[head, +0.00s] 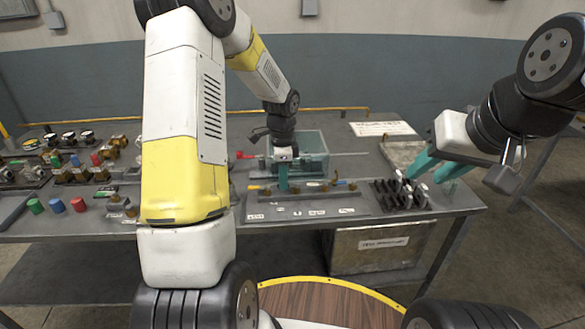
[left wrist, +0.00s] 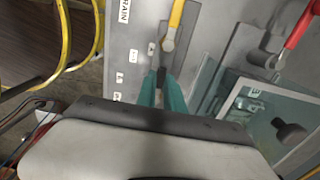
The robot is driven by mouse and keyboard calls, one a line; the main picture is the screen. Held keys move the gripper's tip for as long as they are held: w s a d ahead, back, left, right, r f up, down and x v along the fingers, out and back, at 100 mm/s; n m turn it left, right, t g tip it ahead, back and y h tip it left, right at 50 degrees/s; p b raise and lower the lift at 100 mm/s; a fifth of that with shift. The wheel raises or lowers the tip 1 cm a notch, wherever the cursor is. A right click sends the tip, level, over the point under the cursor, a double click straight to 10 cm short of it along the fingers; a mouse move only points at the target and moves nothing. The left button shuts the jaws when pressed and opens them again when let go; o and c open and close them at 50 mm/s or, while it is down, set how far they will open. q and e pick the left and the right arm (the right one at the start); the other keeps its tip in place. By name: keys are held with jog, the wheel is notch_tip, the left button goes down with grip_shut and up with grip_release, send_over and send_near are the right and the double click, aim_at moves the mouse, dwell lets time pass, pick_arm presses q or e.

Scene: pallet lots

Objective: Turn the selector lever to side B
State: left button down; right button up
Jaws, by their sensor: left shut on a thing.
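My left gripper (head: 283,186) reaches down to a long grey panel (head: 275,210) on the bench. In the left wrist view its teal fingers (left wrist: 161,88) are shut on a small dark lever (left wrist: 161,75), mostly hidden between them; I take it for the selector lever. Small white labels (head: 317,213) run along the panel's front edge; their letters are too small to read as A or B, and the lever's exact angle is hidden. My right gripper (head: 438,171) hangs open and empty over the bench's right end.
A yellow-handled lever (left wrist: 174,25) sits close beside my left fingers, by a "DRAIN" label (left wrist: 124,10). A red-handled lever (head: 246,155) and a clear tank (head: 312,145) stand behind. A black rack (head: 400,197) is at right. Valves and fittings crowd the bench's left.

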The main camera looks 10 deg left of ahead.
pick_arm(q)
jog(key=shift+n, duration=0.3)
jog(key=n, duration=0.2)
jog(key=s+n, duration=0.1)
jog(key=n, duration=0.1)
jog(key=shift+s+d, duration=0.2)
jog(key=shift+d, duration=0.2)
jog(key=n, duration=0.2)
jog(key=d+n, duration=0.1)
jog(key=s+n, duration=0.1)
jog(key=n, duration=0.1)
jog(key=shift+d+n, duration=0.3)
jog(key=n, duration=0.2)
jog(key=d+n, duration=0.1)
jog(key=n, duration=0.1)
jog(key=shift+s+d, duration=0.2)
jog(key=shift+w+d+n, duration=0.1)
jog(key=shift+d+n, duration=0.2)
jog(key=shift+n, duration=0.65)
jog(key=shift+d+n, duration=0.3)
jog(key=shift+n, duration=0.65)
jog(key=c, duration=1.5)
grip_release()
jog(key=shift+o, duration=0.2)
